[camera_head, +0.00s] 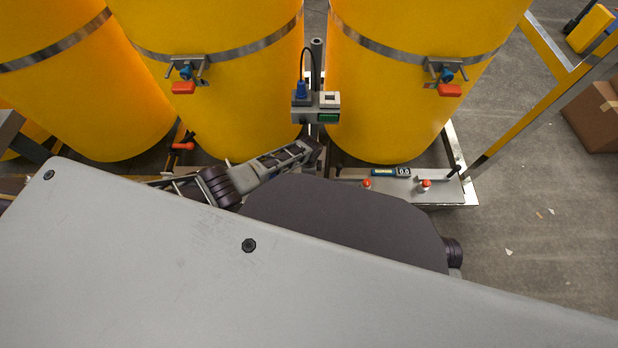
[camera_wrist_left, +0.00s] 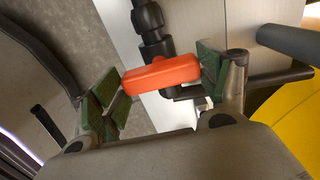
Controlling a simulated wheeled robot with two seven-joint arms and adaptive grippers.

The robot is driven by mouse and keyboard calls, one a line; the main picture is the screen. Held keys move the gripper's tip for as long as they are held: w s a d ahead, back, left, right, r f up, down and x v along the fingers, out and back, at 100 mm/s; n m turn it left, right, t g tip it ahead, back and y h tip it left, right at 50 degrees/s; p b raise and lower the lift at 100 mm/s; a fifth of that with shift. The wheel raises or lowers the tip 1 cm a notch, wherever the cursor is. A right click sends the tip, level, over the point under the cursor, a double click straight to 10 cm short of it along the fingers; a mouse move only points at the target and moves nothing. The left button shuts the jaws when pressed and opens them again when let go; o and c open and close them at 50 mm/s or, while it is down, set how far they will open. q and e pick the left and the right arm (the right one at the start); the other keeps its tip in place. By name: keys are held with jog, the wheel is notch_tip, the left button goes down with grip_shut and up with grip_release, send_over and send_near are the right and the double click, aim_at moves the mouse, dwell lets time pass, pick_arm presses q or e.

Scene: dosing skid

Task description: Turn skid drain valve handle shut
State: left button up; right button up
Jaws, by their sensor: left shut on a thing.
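The drain valve handle (camera_wrist_left: 162,75) is a red-orange bar on a black valve and pipe (camera_wrist_left: 150,28), seen in the left wrist view. My left gripper (camera_wrist_left: 165,80) has one green-padded finger at each end of the bar and is shut on it. The bar lies across between the pads, slightly tilted, its right end higher. In the head view my left gripper (camera_head: 306,152) reaches from the left to the gap between two yellow tanks; the held handle cannot be made out there. My right gripper is not in view.
Yellow tanks (camera_head: 225,110) stand behind. A grey box with a green display (camera_head: 328,118) hangs between them. Other red handles are on the tanks (camera_head: 183,88) and lower left (camera_head: 183,146). A metal panel (camera_head: 395,188) carries red buttons.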

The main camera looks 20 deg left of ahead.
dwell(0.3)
pick_arm(q)
jog(key=o, duration=1)
jog(key=shift+r, duration=0.25)
jog(key=shift+r, duration=5.75)
